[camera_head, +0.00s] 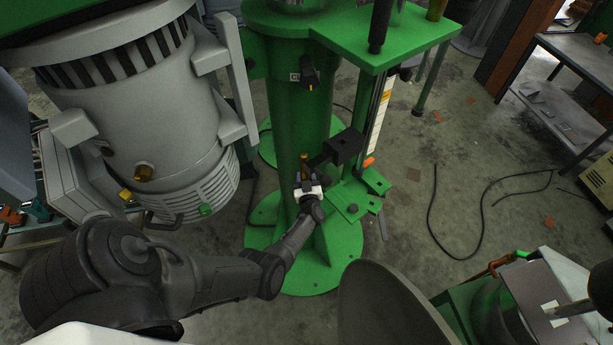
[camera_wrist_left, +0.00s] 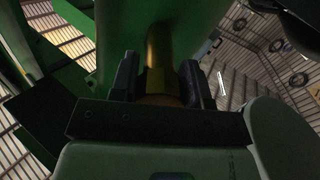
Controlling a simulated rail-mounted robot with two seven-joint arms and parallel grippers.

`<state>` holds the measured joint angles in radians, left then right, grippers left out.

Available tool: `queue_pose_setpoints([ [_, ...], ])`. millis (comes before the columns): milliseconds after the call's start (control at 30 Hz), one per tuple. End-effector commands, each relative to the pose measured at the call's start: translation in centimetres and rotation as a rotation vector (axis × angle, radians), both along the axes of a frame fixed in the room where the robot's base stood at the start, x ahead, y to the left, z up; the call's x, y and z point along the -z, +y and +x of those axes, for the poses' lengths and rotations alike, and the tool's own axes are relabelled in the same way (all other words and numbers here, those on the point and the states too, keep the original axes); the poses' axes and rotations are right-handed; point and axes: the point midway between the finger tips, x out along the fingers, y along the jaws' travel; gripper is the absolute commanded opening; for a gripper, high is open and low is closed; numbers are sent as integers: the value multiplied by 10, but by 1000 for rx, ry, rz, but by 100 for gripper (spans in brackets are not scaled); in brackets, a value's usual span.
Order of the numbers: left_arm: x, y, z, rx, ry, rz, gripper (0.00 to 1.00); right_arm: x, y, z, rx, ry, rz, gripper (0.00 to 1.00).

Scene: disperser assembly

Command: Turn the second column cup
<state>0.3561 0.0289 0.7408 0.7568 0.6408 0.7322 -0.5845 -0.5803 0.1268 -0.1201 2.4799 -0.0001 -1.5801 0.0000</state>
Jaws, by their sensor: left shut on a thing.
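The column cup (camera_head: 304,159) is a small brass-coloured fitting at the front of the green column (camera_head: 296,100) in the head view. In the left wrist view the brass cup (camera_wrist_left: 159,50) stands between the two dark fingers. My left gripper (camera_head: 305,176) reaches the column from below and is shut on the cup. The left gripper (camera_wrist_left: 159,82) hides the cup's lower part in the wrist view. I cannot tell how far the cup is turned. My right gripper is not in view.
A black block (camera_head: 344,146) on an arm juts out just right of the left gripper. A large grey motor (camera_head: 150,110) hangs at left. The column's green base plate (camera_head: 290,283) is on the floor. A black cable (camera_head: 470,245) lies on open floor at right.

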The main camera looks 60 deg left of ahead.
Motion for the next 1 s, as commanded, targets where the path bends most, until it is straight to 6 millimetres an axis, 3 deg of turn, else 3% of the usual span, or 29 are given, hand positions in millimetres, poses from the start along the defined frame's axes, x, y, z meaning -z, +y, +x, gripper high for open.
queue_pose_setpoints([
  [800, 1, 0, -1, 0, 100, 44, 19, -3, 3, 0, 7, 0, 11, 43],
  [833, 1, 0, -1, 0, 99, 44, 43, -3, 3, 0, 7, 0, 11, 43],
  [1000, 1, 0, -1, 0, 98, 45, 60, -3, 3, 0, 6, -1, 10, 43],
])
